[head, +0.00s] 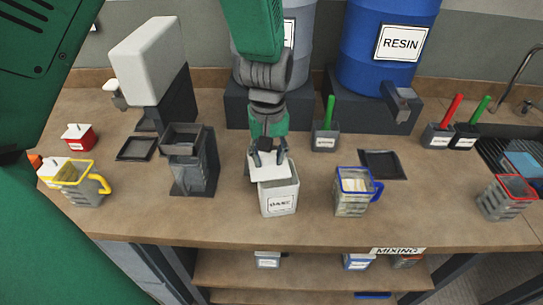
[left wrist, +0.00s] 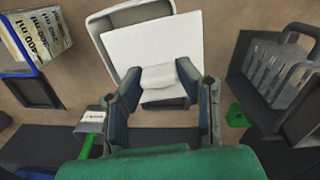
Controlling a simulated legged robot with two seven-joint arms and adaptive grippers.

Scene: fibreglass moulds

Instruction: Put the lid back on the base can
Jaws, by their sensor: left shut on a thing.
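The base can (head: 280,199) is a white square container with a printed label, standing upright near the front middle of the worktop. The white square lid (head: 259,170) is over its top, offset toward the back left in the head view. My left gripper (head: 267,158) points down and is shut on the lid's knob. In the left wrist view the fingers (left wrist: 160,88) flank the knob of the lid (left wrist: 150,47). The can's rim (left wrist: 101,22) and part of its inside show past the lid. I cannot tell whether lid and can touch. My right gripper is not in view.
A blue-rimmed jug (head: 353,193) stands right of the can, and a dark grey holder (head: 190,165) stands left. A yellow-rimmed jug (head: 80,185) is farther left. Behind are a grey pot with a green handle (head: 325,139) and the blue resin drum (head: 385,70). Bare worktop lies beside the can.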

